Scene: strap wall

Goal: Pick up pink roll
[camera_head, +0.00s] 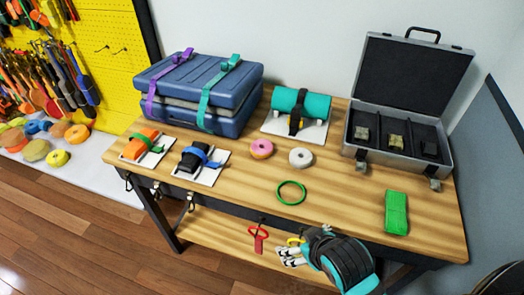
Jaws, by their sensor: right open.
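My right gripper (281,257) is at the front edge of the table, below and slightly right of the pink roll in the picture. Its fingers are apart and point left, and it holds nothing. My left gripper is not in view.
A green ring (291,192) lies between the pink roll and my right gripper. Blue cases (205,88) stand behind left, a teal roll on a white stand (301,102) behind, an open grey case (402,100) at right. A green pad (396,212) lies front right.

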